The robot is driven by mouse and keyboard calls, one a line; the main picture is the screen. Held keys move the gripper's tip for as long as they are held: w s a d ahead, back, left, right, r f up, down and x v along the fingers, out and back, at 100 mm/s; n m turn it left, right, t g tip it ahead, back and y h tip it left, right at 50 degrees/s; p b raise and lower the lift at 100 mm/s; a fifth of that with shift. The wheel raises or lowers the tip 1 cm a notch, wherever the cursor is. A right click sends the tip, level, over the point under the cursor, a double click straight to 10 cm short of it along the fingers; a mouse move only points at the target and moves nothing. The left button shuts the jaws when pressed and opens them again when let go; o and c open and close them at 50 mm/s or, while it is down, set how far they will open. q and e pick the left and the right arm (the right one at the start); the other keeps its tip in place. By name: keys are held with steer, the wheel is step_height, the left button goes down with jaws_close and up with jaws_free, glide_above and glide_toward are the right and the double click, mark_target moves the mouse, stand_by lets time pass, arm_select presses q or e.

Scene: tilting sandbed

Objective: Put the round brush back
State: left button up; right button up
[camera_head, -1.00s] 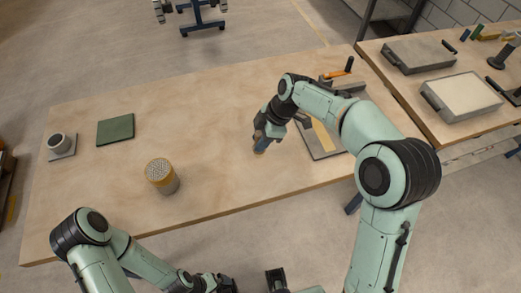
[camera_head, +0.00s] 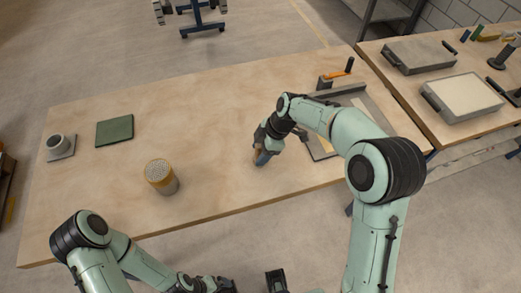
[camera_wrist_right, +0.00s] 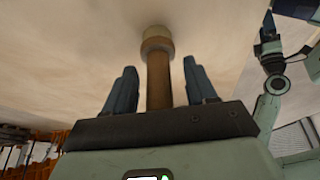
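The round brush, with a brown handle and a wider tan collar (camera_wrist_right: 157,80), is between the fingers of my right gripper (camera_wrist_right: 160,88). In the right wrist view, gaps show on both sides of the handle, so the fingers are open around it. Its far end points at the tabletop; whether it touches is hard to tell. In the head view, my right gripper (camera_head: 264,156) is low over the table and a bit of the brown brush (camera_head: 257,157) shows beside its blue fingers. My left gripper (camera_head: 207,285) is at the bottom edge, its fingers unclear.
A tan cylinder with a dotted top (camera_head: 161,177), a green pad (camera_head: 115,131) and a grey cup on a plate (camera_head: 60,149) stand on the wooden table (camera_head: 205,130). A framed tray (camera_head: 322,148) and an orange-handled device (camera_head: 338,76) are at right. The table's middle is clear.

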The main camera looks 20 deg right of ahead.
steer(key=p+v, duration=0.1)
steer(key=v, duration=1.1)
steer(key=shift+a+r, duration=0.1)
